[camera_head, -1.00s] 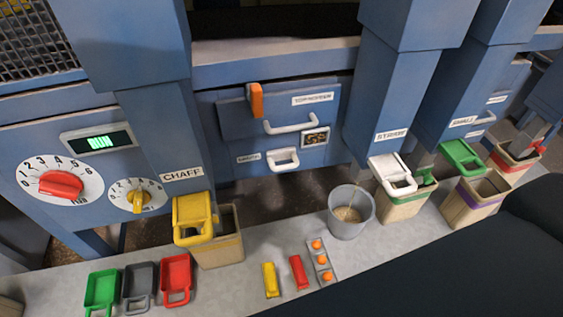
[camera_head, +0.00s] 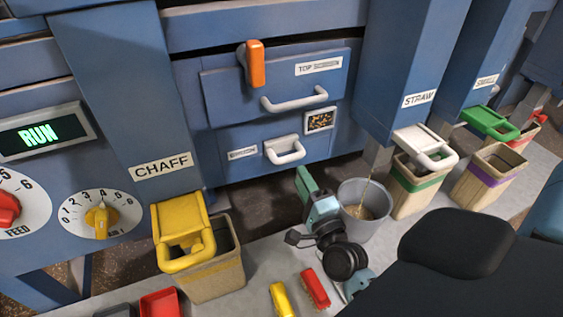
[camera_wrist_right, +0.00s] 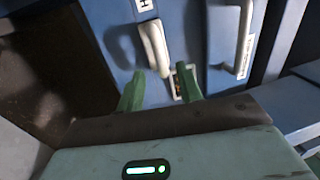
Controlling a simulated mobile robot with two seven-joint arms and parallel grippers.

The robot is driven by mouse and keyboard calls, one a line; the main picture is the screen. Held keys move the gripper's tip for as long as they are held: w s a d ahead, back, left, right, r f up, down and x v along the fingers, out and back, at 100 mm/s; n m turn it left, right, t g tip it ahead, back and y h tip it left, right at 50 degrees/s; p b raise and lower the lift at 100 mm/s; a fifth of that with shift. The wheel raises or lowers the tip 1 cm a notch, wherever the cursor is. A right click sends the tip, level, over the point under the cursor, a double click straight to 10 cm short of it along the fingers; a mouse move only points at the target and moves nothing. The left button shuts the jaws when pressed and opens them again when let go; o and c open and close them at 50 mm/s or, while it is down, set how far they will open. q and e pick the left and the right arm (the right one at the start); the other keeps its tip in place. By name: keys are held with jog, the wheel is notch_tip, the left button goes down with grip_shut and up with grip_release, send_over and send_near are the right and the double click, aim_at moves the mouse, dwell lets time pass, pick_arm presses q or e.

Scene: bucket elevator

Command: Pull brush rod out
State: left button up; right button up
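The white D-shaped handle (camera_head: 285,150), taken as the brush rod's, is on the lower blue panel, right of a small label too blurred to read in the head view. In the right wrist view the handle (camera_wrist_right: 153,48) lies just ahead of the fingers, beside a label ending in H. My right gripper (camera_head: 306,180) is below and slightly right of the handle, apart from it. Its green fingers (camera_wrist_right: 160,84) are spread with nothing between them that they grip. My left gripper is not in view.
Above are the TOP SCREEN drawer handle (camera_head: 294,100) and an orange lever (camera_head: 255,64). A small grain window (camera_head: 320,121) is right of the handle. A grey bucket (camera_head: 364,222) stands close beside my right gripper. The yellow chaff gate (camera_head: 182,230) is left.

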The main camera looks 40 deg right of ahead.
aim_at(290, 155)
jog(key=shift+x, duration=3.85)
jog(key=shift+c, duration=0.2)
grip_shut()
